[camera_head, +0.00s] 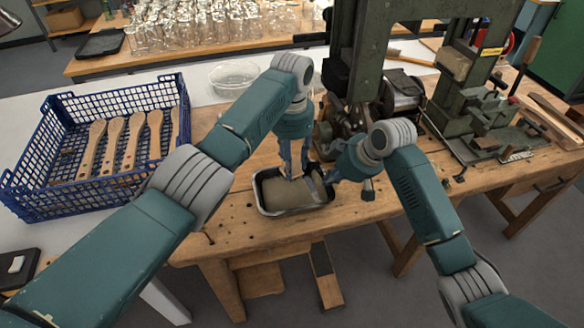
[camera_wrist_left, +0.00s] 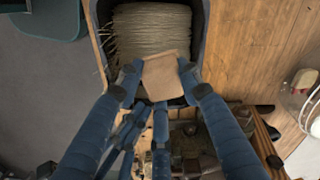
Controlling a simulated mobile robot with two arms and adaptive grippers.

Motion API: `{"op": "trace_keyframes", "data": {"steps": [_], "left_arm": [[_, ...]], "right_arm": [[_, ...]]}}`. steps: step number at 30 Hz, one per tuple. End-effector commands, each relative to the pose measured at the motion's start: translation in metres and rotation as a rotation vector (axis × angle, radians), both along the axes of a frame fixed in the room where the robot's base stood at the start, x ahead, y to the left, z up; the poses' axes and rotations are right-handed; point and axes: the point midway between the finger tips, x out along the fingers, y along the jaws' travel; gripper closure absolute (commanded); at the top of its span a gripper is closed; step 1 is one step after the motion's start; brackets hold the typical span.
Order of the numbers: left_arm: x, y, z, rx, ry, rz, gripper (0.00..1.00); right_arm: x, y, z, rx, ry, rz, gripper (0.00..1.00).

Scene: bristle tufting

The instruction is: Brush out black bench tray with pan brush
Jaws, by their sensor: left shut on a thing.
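The black bench tray (camera_head: 292,211) lies on the wooden bench, and its dark wall (camera_wrist_left: 202,35) shows in the left wrist view. Inside is a tan mass of bristle fibre (camera_head: 283,193), seen as a ribbed bundle (camera_wrist_left: 152,28) from the wrist. My left gripper (camera_head: 293,176) reaches down into the tray. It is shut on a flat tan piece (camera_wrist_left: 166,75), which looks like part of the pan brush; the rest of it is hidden. My right gripper (camera_head: 332,177) is at the tray's right end; its fingers are too small to read.
A blue crate (camera_head: 42,205) with several wooden brush handles (camera_head: 132,140) stands at the left. A clear bowl (camera_head: 235,75) sits behind my left arm. Green machines (camera_head: 375,45) stand close behind and to the right. The bench front left of the tray is clear.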

Motion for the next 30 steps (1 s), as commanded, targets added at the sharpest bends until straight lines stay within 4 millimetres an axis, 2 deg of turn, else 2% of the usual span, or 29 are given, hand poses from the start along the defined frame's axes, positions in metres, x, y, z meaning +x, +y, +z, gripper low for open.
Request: {"op": "trace_keyframes", "data": {"steps": [11, 30], "left_arm": [[0.0, 0.0, 0.001, 0.0, -0.001, 0.0, 0.91], [0.0, 0.0, 0.001, 0.0, -0.001, 0.0, 0.91]], "right_arm": [[0.0, 0.0, 0.003, -0.001, -0.001, 0.0, 1.0], [0.0, 0.0, 0.054, -0.001, -0.001, 0.0, 1.0]]}}
